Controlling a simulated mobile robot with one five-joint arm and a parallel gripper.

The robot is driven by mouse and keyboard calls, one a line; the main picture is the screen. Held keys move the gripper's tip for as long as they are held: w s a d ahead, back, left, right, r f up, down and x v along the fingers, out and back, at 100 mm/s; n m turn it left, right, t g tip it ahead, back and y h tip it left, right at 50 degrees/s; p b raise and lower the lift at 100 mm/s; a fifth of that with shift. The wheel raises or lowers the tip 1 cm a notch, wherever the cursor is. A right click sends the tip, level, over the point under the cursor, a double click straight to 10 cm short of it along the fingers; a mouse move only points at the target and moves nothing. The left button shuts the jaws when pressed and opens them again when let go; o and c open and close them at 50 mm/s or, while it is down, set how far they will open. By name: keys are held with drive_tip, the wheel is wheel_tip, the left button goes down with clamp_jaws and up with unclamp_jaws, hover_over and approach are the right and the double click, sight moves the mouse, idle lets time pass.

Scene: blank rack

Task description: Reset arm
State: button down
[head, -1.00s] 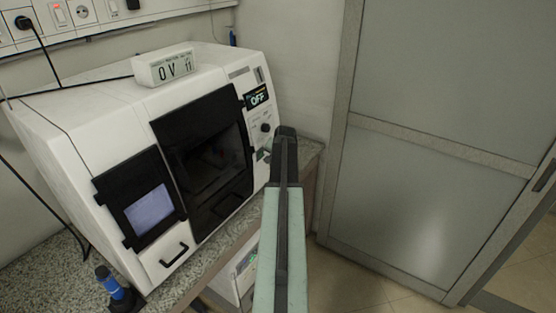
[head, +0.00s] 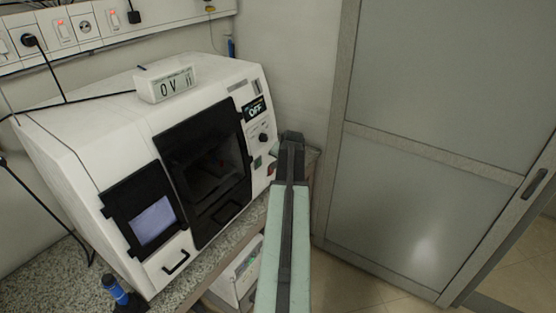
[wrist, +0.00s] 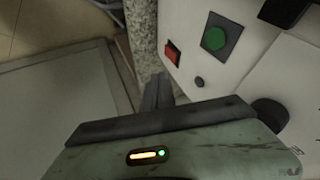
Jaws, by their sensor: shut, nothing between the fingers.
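My arm reaches up and forward in the head view, beside the right front edge of a white machine (head: 85,130). My gripper (wrist: 157,92) shows in the wrist view as dark fingers, shut and empty. It is near the machine's panel, with a red button (wrist: 172,53) and a green button (wrist: 214,38) to its right. I cannot tell how close it is. In the head view the fingers are hidden behind the dark end of my arm.
The machine's display reads OFF (head: 255,110). A small white meter (head: 167,84) sits on top. A speckled counter (head: 50,268) carries the machine, with a blue-and-black object (head: 116,290) at its front. A grey framed door (head: 430,90) stands right; floor shows below.

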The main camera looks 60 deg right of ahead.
drive_tip(key=p+v, duration=0.1)
drive_tip(key=v, duration=0.1)
drive_tip(key=p+v, duration=0.1)
drive_tip(key=v, duration=0.1)
drive_tip(key=shift+w+r, duration=0.2)
drive_tip(key=shift+r, duration=0.1)
